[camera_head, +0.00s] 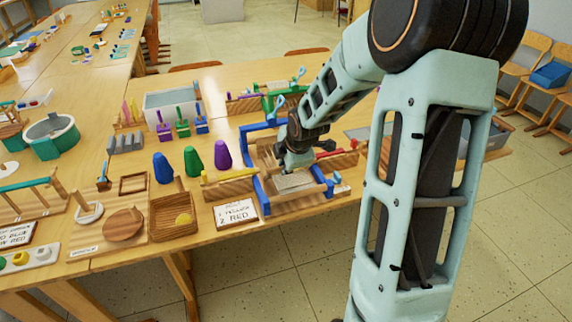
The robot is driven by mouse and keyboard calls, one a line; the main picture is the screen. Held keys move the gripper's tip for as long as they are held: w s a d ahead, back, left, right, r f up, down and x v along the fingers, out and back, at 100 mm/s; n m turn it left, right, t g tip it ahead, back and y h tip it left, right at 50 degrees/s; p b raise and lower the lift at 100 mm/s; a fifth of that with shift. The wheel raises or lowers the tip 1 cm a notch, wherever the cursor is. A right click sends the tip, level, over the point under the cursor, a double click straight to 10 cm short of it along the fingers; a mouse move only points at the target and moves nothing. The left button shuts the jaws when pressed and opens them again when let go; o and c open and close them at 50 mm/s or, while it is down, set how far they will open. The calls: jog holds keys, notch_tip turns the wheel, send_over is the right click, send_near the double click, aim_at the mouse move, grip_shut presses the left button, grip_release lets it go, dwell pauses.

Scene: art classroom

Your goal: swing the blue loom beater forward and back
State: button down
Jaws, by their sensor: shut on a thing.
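The small tabletop loom (292,182) stands near the table's front edge, with blue side rails, wooden parts and a pale woven patch at its front. Blue bars (262,127) rise at its back left; I take these as part of the blue beater, but my arm hides much of it. My gripper (284,161) reaches down into the middle of the loom from the upper right. It is shut on a part of the loom, apparently the beater. The fingertips and the exact grip are too small and dark to make out.
Blue, green and purple cones (193,160) stand left of the loom. A striped wooden block with a yellow bar (229,181) sits close to the loom's left side. Stamps and a rack stand behind.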

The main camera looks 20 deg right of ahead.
jog(key=shift+s+f, duration=0.85)
jog(key=shift+s, duration=0.05)
jog(key=c, duration=2)
grip_release()
jog(key=shift+s+d, duration=0.1)
jog(key=shift+o, duration=0.2)
jog(key=shift+r, duration=0.1)
jog(key=shift+r, duration=0.25)
jog(key=v, duration=1.1)
jog(key=shift+r, duration=0.4)
